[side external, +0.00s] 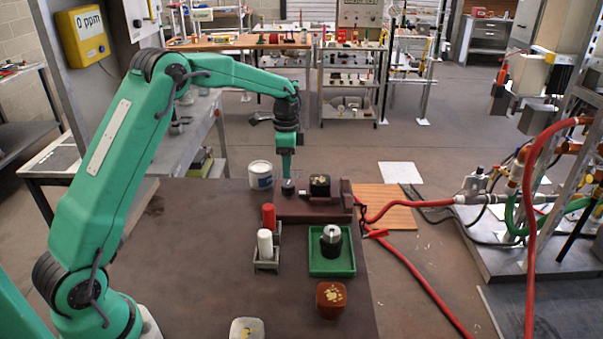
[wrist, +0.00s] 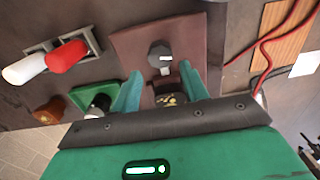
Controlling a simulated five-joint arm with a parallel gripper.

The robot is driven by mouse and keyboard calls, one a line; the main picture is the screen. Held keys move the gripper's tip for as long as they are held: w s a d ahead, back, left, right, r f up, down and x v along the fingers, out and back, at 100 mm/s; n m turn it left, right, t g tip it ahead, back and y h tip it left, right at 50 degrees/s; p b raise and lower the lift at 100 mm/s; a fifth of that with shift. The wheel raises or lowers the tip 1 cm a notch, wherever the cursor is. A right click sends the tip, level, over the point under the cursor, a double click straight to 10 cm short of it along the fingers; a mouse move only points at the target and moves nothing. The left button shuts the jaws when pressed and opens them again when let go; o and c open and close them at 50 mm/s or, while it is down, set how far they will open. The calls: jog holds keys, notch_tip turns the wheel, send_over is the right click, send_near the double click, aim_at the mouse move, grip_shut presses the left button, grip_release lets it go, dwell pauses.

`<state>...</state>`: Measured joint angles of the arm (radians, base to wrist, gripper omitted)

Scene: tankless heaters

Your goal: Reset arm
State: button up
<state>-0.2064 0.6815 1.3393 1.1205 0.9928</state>
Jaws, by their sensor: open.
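My green gripper (side external: 287,176) points down over the back of the brown workbench, low beside a grey knob (side external: 288,187) on a dark red-brown base plate (side external: 310,213). In the wrist view my gripper (wrist: 172,75) is open, its two green fingers apart. A black block with yellow bits on top (wrist: 168,98) shows between the fingers, and the grey knob (wrist: 160,55) lies beyond it. I cannot tell whether a finger touches either. The black block (side external: 320,185) stands on the base plate right of the gripper in the side view.
A white can (side external: 260,175) stands left of the gripper. A rack holds red (side external: 268,217) and white (side external: 265,243) cylinders. A green tray (side external: 331,272) holds a dark, silver-topped part. A brown cup (side external: 331,300) stands at the front. Red hoses (side external: 410,265) run right. The bench's left is clear.

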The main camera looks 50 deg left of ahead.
jog(key=shift+r, duration=0.7)
jog(key=shift+s+d+r, duration=0.1)
jog(key=shift+r, duration=0.1)
jog(key=s+d+r+n+t, duration=0.1)
jog(key=s+d+r+n, duration=0.15)
jog(key=s+r, duration=0.4)
jog(key=s+d+r+n+t, duration=0.2)
jog(key=s+d+r, duration=0.2)
jog(key=s+r, duration=0.25)
jog(key=s+d+n+t, duration=0.1)
jog(key=s+d+n, duration=0.1)
jog(key=s, duration=0.7)
jog(key=s+d+f+n+t, duration=0.1)
jog(key=s+d+n, duration=0.1)
jog(key=s, duration=0.7)
jog(key=shift+s+d+t, duration=0.3)
jog(key=shift+s+d, duration=0.05)
jog(key=shift+s, duration=0.05)
